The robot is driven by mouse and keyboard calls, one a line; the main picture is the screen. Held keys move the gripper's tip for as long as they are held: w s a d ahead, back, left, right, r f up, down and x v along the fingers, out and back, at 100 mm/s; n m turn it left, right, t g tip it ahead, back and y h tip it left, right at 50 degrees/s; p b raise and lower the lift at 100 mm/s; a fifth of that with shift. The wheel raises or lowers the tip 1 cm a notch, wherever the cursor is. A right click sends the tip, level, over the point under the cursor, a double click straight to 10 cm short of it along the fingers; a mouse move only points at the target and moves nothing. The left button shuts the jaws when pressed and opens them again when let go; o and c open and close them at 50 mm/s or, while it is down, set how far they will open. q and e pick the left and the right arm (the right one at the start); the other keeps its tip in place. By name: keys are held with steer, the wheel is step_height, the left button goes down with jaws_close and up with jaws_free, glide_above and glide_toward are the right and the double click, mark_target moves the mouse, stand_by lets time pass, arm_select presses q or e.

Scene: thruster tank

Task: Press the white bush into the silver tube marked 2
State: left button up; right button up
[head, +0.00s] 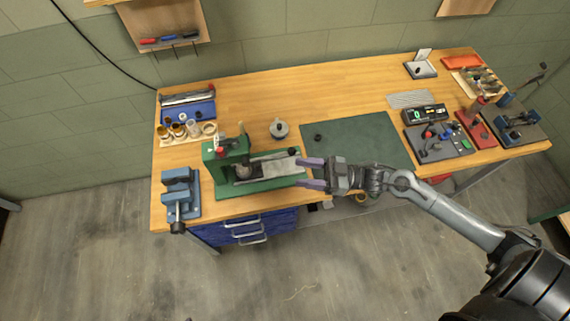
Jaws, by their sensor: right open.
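My right gripper (312,172) is open, its two purple fingers apart and pointing left, at the right end of the green press. The green press (215,160) stands on a green base at the table's left front. A small silvery round piece (242,171) sits under its ram, and a grey flat bar lies to its right. A wooden rack (165,140) behind the press holds several brown and pale cylinders. I cannot read any number on a tube, nor tell for certain which piece is the white bush. My left gripper is not in view.
A blue vise (181,195) stands at the front left corner. A blue tray (200,110) lies behind the rack. A grey round pot (279,130) stands behind the press. A dark green mat (355,140) is mostly clear. Tools and fixtures crowd the right end.

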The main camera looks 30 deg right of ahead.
steer(key=w+d+f+n+g+b, duration=0.2)
steer(key=d+f+b, duration=0.3)
steer(key=d, duration=0.1)
steer(key=n+b, duration=0.2)
steer(key=b, duration=0.4)
glide_toward(293, 151)
steer(key=shift+w+a, duration=0.95)
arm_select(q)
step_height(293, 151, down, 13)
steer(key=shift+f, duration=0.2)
arm_select(e)
steer(key=shift+h, duration=0.4)
steer(key=x, duration=0.9)
steer(key=shift+a+f, duration=0.25)
steer(key=shift+a, duration=0.15)
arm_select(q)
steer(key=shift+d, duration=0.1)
arm_select(e)
steer(key=c, duration=0.9)
jaws_close()
